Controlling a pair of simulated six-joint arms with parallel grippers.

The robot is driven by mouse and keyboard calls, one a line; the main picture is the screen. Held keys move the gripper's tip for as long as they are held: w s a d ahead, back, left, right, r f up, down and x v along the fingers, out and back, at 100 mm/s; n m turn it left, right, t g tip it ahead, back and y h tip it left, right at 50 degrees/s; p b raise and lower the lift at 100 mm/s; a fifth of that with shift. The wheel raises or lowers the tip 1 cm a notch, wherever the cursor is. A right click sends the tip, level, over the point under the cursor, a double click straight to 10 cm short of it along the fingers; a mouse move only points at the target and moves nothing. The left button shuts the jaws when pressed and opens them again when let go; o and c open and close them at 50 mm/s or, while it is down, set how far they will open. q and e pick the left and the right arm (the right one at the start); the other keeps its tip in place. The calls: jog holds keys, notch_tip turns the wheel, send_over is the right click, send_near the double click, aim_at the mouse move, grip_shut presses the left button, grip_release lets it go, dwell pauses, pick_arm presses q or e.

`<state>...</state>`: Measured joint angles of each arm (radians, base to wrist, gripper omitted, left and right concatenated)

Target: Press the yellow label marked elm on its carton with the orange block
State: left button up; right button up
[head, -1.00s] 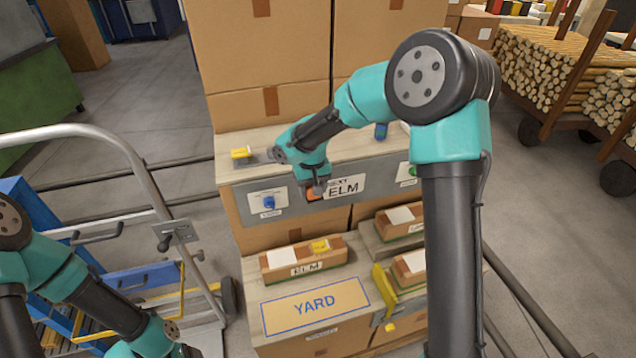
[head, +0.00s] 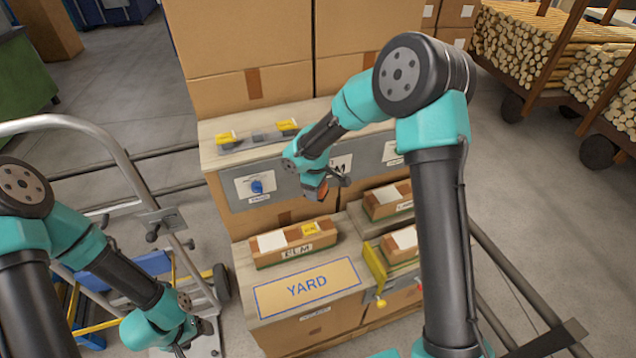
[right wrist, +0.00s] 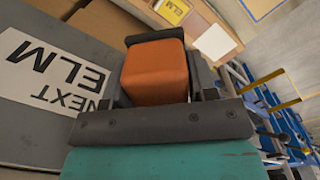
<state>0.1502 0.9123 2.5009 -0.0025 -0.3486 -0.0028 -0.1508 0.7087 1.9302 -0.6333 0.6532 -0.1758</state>
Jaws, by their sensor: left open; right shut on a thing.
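The carton marked ELM (head: 268,260) stands on the lower bench behind the YARD panel. The yellow label (head: 310,229) lies on its top, towards the right end, beside a white paper. The label also shows at the top of the right wrist view (right wrist: 173,11); its print is too small to read. My right gripper (head: 318,192) is shut on the orange block (right wrist: 155,72), above and behind the carton, apart from the label. My left gripper (head: 203,330) is open and empty, low at the left near the hand truck.
A grey panel with a NEXT ELM sign (right wrist: 50,70) stands close beside the right gripper. Other cartons (head: 387,203) stand to the right, near a yellow bracket (head: 375,265). The YARD panel (head: 335,270) is clear. A hand truck (head: 130,165) stands at left.

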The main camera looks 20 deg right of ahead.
notch_tip(320, 180, down, 3)
jog(key=n, duration=0.4)
jog(key=shift+a+r+n, duration=0.15)
jog(key=shift+n, duration=0.15)
notch_tip(320, 180, down, 2)
jog(key=n, duration=1.3)
send_over(311, 228)
notch_tip(311, 228, down, 5)
jog(key=shift+f, duration=0.1)
jog(key=shift+f, duration=0.1)
jog(key=shift+f, duration=2.85)
jog(key=shift+f, duration=0.55)
jog(key=shift+r, duration=3.5)
